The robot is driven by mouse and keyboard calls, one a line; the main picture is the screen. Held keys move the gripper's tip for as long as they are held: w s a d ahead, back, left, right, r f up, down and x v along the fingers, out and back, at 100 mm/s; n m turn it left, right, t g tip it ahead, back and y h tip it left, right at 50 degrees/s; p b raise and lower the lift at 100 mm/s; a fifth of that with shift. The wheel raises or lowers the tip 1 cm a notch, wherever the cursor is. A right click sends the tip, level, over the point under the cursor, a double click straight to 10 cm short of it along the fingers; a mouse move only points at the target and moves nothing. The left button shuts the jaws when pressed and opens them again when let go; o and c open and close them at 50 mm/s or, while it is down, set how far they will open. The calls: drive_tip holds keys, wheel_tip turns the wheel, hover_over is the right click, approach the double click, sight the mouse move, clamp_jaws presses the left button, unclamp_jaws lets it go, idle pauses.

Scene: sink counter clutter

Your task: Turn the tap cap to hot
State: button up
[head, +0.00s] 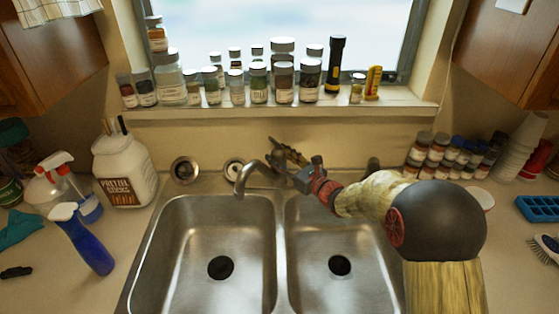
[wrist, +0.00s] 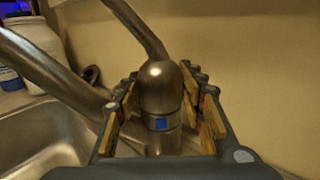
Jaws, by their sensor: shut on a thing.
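The metal tap (head: 245,178) stands behind the double sink, its spout curving out over the left basin. In the wrist view the rounded tap cap (wrist: 160,84) shows between my fingers, with a lever (wrist: 138,28) rising from its top toward the upper left. In the head view the gripper largely hides the cap.
The double sink (head: 280,246) lies in front. Several jars line the window sill (head: 300,108) above. A pretzel container (head: 124,170) and spray bottles (head: 84,240) stand left. Small jars (head: 450,155) and stacked cups (head: 522,145) stand right. The wall is close behind the tap.

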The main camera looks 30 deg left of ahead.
drive_tip(key=shift+t, duration=0.3)
drive_tip(key=o, duration=0.9)
drive_tip(key=v, duration=1.2)
drive_tip(key=shift+o, duration=0.6)
drive_tip(key=shift+w+r, duration=0.1)
drive_tip(key=shift+r, duration=0.05)
